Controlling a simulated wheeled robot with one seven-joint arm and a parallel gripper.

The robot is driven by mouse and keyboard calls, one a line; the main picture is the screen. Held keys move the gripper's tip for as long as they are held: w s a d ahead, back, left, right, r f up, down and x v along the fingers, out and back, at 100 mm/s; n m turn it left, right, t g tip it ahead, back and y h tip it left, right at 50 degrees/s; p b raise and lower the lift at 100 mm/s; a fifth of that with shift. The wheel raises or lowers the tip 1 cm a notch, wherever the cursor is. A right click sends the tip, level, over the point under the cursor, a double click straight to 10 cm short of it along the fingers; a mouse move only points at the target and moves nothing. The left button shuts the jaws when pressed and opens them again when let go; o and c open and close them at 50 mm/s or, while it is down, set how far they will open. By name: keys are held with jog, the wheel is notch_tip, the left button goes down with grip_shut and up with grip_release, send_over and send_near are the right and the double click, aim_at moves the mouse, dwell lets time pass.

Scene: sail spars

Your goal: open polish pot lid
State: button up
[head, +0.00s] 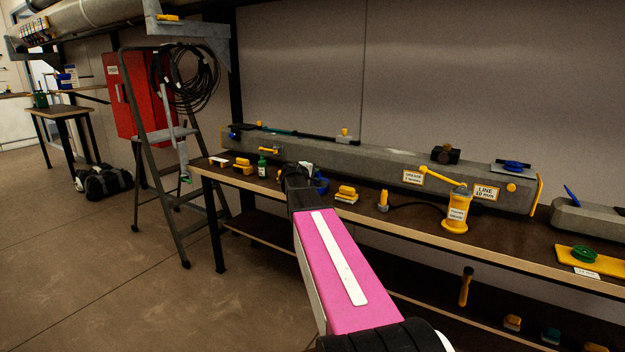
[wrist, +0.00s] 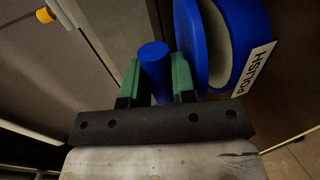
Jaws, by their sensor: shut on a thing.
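The blue polish pot (head: 321,184) stands on the bench in the head view, partly hidden by my arm's end. In the wrist view the pot (wrist: 257,45) is large at the upper right, with a white POLISH label (wrist: 254,69). Its blue lid (wrist: 189,42) shows as a disc in front of the pot's mouth, with a pale inner area visible between lid and pot rim. My gripper (wrist: 155,75) is shut on the lid's blue round knob (wrist: 154,58), one green finger on each side. Whether lid and pot still touch at one edge is unclear.
The dark bench (head: 378,222) carries a long grey spar (head: 380,165) behind the pot. A green bottle (head: 262,166) stands left; yellow blocks (head: 346,191), a yellow-tipped tool (head: 383,201) and a yellow pump (head: 456,212) stand right. A stepladder (head: 165,150) is at the left.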

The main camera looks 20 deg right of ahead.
jog(key=shift+w+d+r, duration=0.1)
jog(key=shift+r, duration=0.2)
